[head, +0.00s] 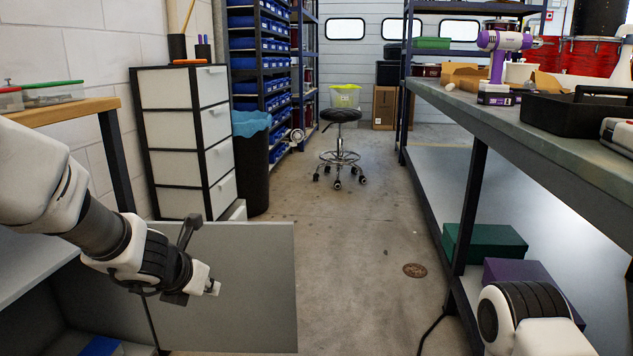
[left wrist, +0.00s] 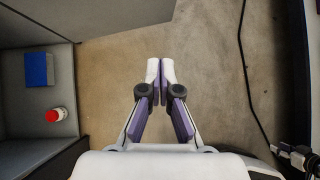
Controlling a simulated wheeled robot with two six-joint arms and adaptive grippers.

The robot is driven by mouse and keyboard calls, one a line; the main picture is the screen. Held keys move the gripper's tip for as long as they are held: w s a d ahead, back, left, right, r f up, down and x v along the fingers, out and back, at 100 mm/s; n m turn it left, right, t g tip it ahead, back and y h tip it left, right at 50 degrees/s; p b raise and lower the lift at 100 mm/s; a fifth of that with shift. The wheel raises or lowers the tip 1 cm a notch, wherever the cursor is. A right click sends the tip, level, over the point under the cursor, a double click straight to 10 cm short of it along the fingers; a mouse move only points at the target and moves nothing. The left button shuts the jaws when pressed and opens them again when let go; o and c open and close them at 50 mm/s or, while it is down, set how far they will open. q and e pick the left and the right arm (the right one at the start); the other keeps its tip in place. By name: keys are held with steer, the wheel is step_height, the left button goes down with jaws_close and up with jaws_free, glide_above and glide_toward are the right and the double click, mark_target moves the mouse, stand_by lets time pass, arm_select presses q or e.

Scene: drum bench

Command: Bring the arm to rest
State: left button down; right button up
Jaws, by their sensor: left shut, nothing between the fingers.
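My left arm comes in from the left in the head view. Its gripper (head: 213,287) shows small in front of a grey open cabinet door (head: 255,265). In the left wrist view the two fingertips of my left gripper (left wrist: 160,70) are together, with nothing between them. Bare floor (left wrist: 205,95) lies beneath them. My right arm shows only as a white and black link at the bottom right of the head view. Its gripper is out of the picture.
A blue box (left wrist: 39,69) and a red-and-white container (left wrist: 56,114) are in the open cabinet at left. A workbench (head: 500,125) with a black tray (head: 575,113) runs along the right. The aisle up to a stool (head: 341,115) is clear.

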arm_select(q)
steer(key=s+a+r+m+g+y+p, duration=0.1)
steer(key=s+a+r+m+g+p, duration=0.45)
steer(key=s+p, duration=0.85)
steer(key=s+m+g+y+p, duration=0.2)
steer(key=s+m+p, duration=0.7)
steer(key=s+p, duration=0.45)
steer(key=s+a+r+m+g+y+p, duration=0.1)
steer(key=s+a+r+m+g+p, duration=0.2)
steer(key=s+m+p, duration=0.8)
steer(key=d+m+p, duration=0.1)
steer(key=m, duration=0.1)
steer(key=w+d+m+t+h+p, duration=0.1)
steer(key=m+p, duration=0.1)
steer(key=m, duration=0.1)
steer(key=w+d+f+m+t+h+p, duration=0.1)
steer(key=m+p, duration=0.1)
steer(key=shift+d, duration=0.25)
